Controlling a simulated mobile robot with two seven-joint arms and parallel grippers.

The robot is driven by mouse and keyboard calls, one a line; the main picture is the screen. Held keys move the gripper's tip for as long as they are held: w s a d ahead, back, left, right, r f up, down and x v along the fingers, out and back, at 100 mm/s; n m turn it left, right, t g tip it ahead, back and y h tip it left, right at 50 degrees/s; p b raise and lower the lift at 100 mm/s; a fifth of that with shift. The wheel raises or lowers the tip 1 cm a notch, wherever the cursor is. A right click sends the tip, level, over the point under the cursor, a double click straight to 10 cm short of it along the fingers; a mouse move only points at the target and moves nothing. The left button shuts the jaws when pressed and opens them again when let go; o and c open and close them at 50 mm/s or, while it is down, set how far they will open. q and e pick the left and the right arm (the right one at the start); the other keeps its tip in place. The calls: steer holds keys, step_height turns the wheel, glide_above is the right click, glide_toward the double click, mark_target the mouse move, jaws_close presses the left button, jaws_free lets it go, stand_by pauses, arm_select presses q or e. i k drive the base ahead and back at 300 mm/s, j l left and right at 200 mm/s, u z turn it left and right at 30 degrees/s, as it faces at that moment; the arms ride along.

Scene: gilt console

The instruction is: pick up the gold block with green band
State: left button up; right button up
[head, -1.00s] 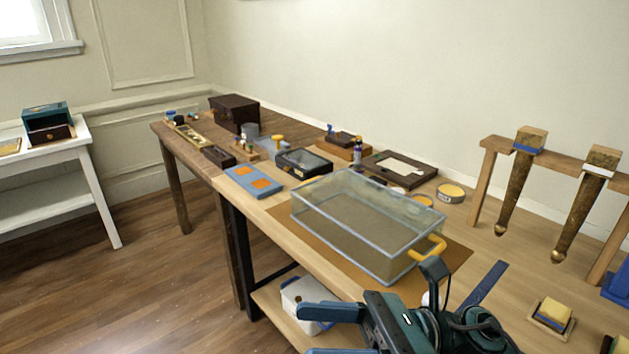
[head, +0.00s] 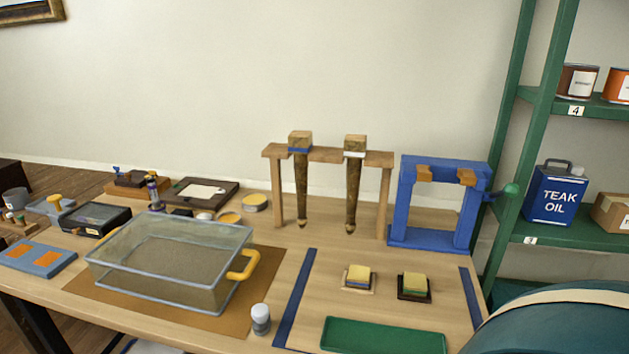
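The gold block with a green band (head: 414,281) sits on a small dark tray (head: 414,298) on the bench, right of centre. Its top is yellow and the green shows around its lower part. A similar yellow block (head: 358,272) with a pale lower part sits to its left on a light wooden tray (head: 358,289). Neither of my grippers is in view.
A green mat (head: 383,337) lies in front of the blocks, between blue strips (head: 296,298). Behind stand a wooden rack (head: 325,155) holding two gilt legs and a blue frame (head: 401,205). A clear tank (head: 170,268) and a small white-capped jar (head: 260,319) are left.

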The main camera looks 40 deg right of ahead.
mark_target(415, 284)
steer(key=z, duration=1.85)
steer(key=l, duration=0.2)
steer(key=k+z, duration=0.05)
steer(key=k, duration=0.05)
